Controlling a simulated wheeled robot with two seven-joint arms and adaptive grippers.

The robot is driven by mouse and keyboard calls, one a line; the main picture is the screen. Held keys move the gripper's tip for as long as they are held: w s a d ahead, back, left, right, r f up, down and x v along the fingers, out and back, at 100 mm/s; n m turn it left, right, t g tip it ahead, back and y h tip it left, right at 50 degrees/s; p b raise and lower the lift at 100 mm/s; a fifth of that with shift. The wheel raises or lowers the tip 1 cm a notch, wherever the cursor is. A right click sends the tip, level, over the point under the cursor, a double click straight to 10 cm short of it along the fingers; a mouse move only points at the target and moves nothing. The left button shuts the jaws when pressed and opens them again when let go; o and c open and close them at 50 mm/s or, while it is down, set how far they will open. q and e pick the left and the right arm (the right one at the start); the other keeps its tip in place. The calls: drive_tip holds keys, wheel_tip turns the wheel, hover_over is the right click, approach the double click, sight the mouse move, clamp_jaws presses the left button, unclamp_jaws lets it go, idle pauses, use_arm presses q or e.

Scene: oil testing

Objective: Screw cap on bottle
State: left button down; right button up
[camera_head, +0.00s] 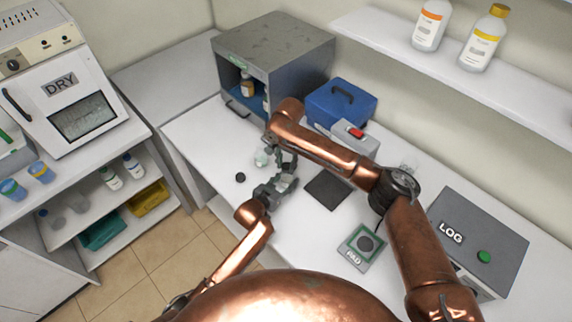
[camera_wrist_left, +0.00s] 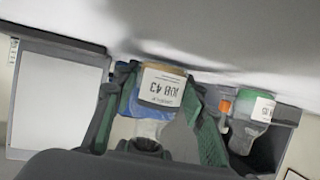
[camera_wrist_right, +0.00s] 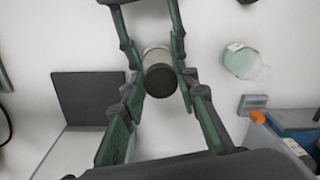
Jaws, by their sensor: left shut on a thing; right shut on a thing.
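My left gripper (camera_head: 284,182) is shut on the bottle (camera_wrist_left: 163,88), which has a white "JOB 43" label and an amber band. The bottle appears upside down in the left wrist view, between the green-padded fingers. My right gripper (camera_wrist_right: 160,82) comes from above, shut on the dark round cap (camera_wrist_right: 160,81). The cap lines up with the bottle top, also at the neck in the left wrist view (camera_wrist_left: 145,145). I cannot tell how tightly it sits. In the head view the grippers mostly hide bottle and cap.
A pale green bottle (camera_wrist_right: 239,62) stands close by. A dark mat (camera_head: 327,188), a pad device (camera_head: 362,247), a blue box (camera_head: 345,105) and a grey cabinet (camera_head: 285,45) surround the arms.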

drive_tip(key=shift+d+f, duration=0.15)
drive_tip(key=shift+f, duration=0.25)
drive_tip(key=shift+c, duration=0.3)
drive_tip(key=m, duration=0.4)
drive_tip(key=shift+a, duration=0.25)
drive_tip(key=m, duration=0.5)
drive_tip(key=shift+a, duration=0.1)
drive_tip(key=m, duration=0.7)
drive_tip(key=shift+w, duration=0.25)
drive_tip(key=shift+w+r+m+h, duration=0.1)
drive_tip(key=shift+m+h, duration=0.2)
drive_tip(key=shift+m, duration=0.8)
drive_tip(key=shift+w+m, duration=0.1)
drive_tip(key=shift+m, duration=1)
drive_tip(key=shift+d, duration=0.2)
